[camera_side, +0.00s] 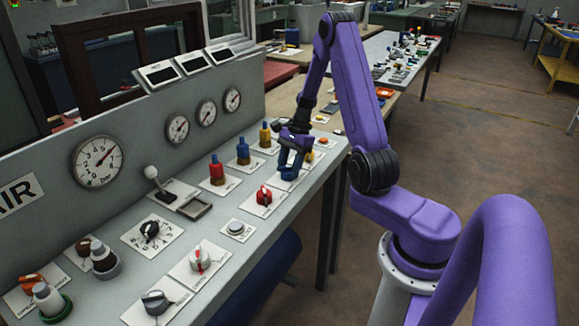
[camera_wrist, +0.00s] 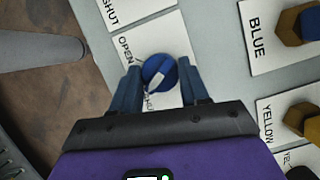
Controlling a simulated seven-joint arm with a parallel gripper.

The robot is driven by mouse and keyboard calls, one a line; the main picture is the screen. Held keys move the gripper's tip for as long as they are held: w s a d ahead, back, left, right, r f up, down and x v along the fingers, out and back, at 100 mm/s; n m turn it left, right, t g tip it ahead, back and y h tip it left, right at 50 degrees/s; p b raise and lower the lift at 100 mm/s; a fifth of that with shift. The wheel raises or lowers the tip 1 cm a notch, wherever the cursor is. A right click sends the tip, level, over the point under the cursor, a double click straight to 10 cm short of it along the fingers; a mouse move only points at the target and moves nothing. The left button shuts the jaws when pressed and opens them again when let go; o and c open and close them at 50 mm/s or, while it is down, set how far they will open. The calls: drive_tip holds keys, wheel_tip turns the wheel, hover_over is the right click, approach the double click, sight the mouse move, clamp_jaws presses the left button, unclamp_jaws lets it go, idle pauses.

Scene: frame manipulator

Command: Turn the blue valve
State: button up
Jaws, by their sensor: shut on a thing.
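The blue valve (camera_wrist: 158,66) is a round blue knob with a white pointer mark, on a white plate marked OPEN (camera_wrist: 125,50) and another word partly covered. My gripper (camera_wrist: 159,78) has one blue finger on each side of the knob and is shut on it. In the wrist view the white mark slants toward the lower left. In the side view my gripper (camera_side: 293,165) is down at the panel's far part, and the valve is hidden or cannot be told apart from the blue fingers.
The sloping panel holds a red valve (camera_side: 264,196), a white button (camera_side: 236,229), and red (camera_side: 216,170), blue (camera_side: 243,151) and yellow (camera_side: 265,135) upright plugs near my gripper. Gauges (camera_side: 97,161) line the back wall. Open floor (camera_side: 510,150) lies to the right.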

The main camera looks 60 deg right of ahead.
drive_tip(key=shift+n+g, duration=0.4)
drive_tip(key=shift+n, duration=0.6)
drive_tip(key=o, duration=1.1)
drive_tip(key=shift+c, duration=0.2)
drive_tip(key=v, duration=1.7)
drive_tip(key=shift+d+r, duration=0.15)
drive_tip(key=shift+w, duration=0.1)
